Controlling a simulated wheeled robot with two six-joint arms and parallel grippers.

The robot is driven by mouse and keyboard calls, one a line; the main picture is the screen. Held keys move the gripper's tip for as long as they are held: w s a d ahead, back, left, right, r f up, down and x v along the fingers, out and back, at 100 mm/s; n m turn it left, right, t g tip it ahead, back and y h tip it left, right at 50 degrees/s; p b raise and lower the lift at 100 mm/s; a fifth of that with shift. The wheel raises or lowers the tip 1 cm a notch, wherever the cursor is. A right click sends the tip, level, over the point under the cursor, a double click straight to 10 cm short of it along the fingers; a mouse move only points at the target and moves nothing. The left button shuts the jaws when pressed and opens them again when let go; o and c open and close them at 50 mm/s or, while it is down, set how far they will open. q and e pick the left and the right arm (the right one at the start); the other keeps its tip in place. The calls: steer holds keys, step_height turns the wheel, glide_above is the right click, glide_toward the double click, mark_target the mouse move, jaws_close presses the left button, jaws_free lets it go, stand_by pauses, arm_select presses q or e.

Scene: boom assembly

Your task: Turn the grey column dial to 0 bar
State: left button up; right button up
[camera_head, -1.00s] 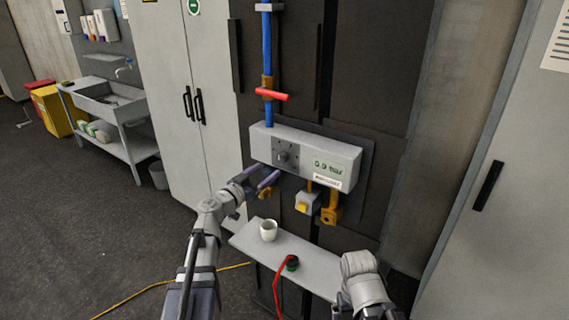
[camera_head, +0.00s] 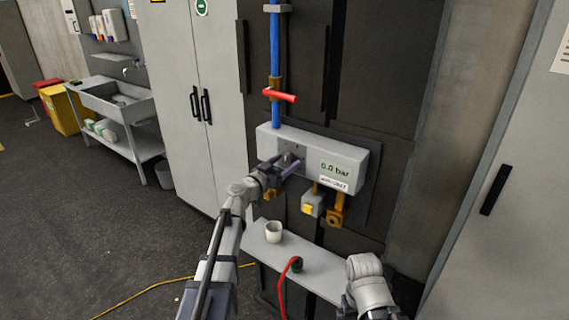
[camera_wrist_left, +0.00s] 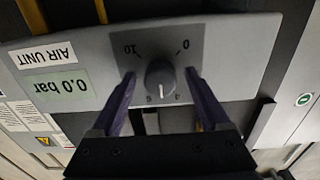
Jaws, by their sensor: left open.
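The grey box of the air unit (camera_head: 350,160) hangs on the dark wall panel, and its display reads 0.0 bar. The grey dial (camera_wrist_left: 160,78) sits on a dark scale plate with 0, 10 and other marks; the left wrist view shows it upside down. In the head view the left gripper (camera_head: 283,165) partly hides the dial. My right gripper is not visible.
A blue pipe (camera_head: 276,60) with a red lever (camera_head: 279,95) rises above the box. A shelf (camera_head: 320,278) holds a white cup (camera_head: 274,231) and a red hose end (camera_head: 295,264).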

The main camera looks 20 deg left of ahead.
arm_select(q)
jaws_close()
stand_by(0.5)
steer(key=shift+n, duration=0.3)
steer(key=n, duration=1.2)
steer(key=shift+n, duration=0.4)
steer(key=n, duration=0.3)
steer(key=shift+d, duration=0.1)
steer(key=n, duration=0.4)
steer(key=shift+r, duration=0.1)
steer(key=n, duration=0.6)
steer(key=shift+s, duration=0.1)
steer(key=shift+n, duration=0.4)
